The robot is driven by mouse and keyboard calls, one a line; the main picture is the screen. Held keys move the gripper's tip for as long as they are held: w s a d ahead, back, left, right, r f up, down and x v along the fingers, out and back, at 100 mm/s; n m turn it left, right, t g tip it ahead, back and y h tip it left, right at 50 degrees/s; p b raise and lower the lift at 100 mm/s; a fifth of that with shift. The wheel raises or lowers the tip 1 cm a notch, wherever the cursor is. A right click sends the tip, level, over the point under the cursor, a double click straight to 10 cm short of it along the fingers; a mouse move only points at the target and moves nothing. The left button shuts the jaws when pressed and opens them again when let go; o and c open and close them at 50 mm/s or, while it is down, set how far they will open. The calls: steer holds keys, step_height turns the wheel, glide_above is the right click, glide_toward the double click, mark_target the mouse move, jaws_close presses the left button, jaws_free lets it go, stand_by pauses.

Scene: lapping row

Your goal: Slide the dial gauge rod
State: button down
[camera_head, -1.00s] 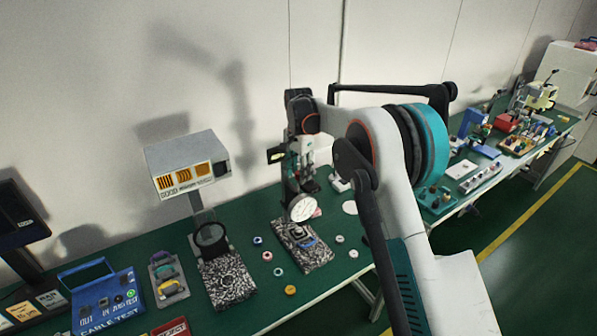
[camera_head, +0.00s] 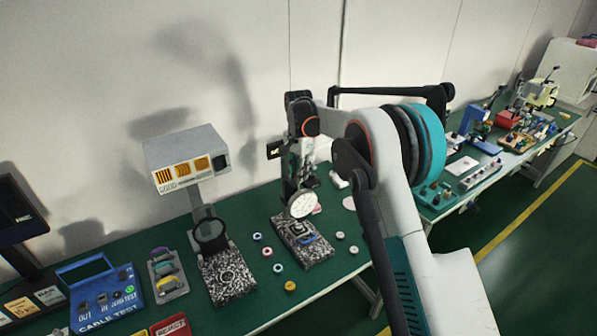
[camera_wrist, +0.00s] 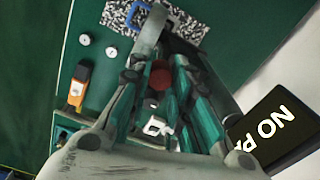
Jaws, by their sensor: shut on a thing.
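The dial gauge (camera_head: 303,204) shows its round white face above a speckled stone plate (camera_head: 318,257) with a blue-edged piece on it. My gripper (camera_head: 303,172) points down at the gauge's upper part and is shut on its rod. The rod itself is mostly hidden by the fingers in the head view. In the wrist view my gripper (camera_wrist: 160,72) has its fingers on either side of a dark red round end, with a grey curved edge, likely the gauge's rim, beyond it. The speckled plate also shows in the wrist view (camera_wrist: 115,17).
A second speckled plate (camera_head: 233,287) with a ring stand and a display box (camera_head: 186,158) stands to the left. Several small discs (camera_head: 267,251) lie between the plates. A black sign (camera_wrist: 277,130) is close beside the gripper. A blue cable tester (camera_head: 105,296) sits far left.

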steer(key=c, duration=1.4)
jaws_free()
step_height(320, 180, up, 12)
steer(key=shift+r, duration=0.1)
